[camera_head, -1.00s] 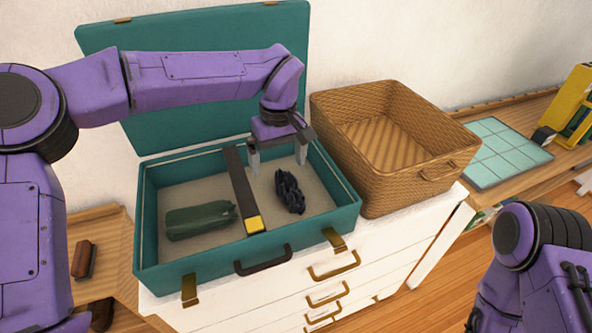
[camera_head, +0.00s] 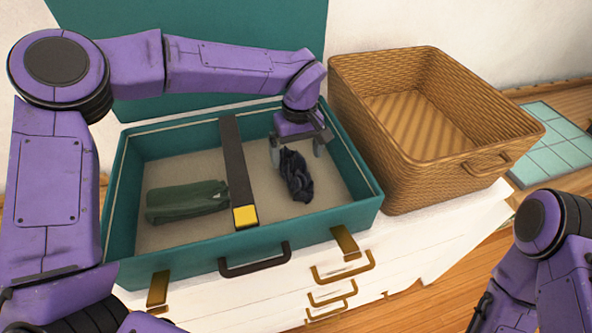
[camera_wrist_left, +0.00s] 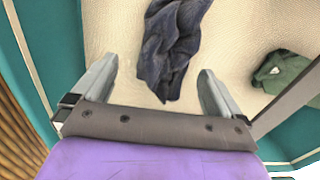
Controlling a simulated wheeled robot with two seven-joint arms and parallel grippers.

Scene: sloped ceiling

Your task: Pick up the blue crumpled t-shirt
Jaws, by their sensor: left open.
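The crumpled t-shirt (camera_head: 296,176), dark navy blue, lies in the right half of the open teal suitcase (camera_head: 190,256). My left gripper (camera_head: 298,150) is open over the far end of the shirt. In the left wrist view the shirt (camera_wrist_left: 168,45) has its narrow end between the two open fingertips (camera_wrist_left: 157,75); the rest extends beyond them. I cannot tell whether the fingers touch it. My right arm shows at the lower right of the head view, but its gripper is out of view.
A dark strap with a yellow end (camera_head: 240,180) divides the suitcase. A rolled green cloth (camera_head: 187,201) lies in the left half; a wicker basket (camera_head: 440,165) stands right of the suitcase. The raised lid (camera_head: 240,30) is behind.

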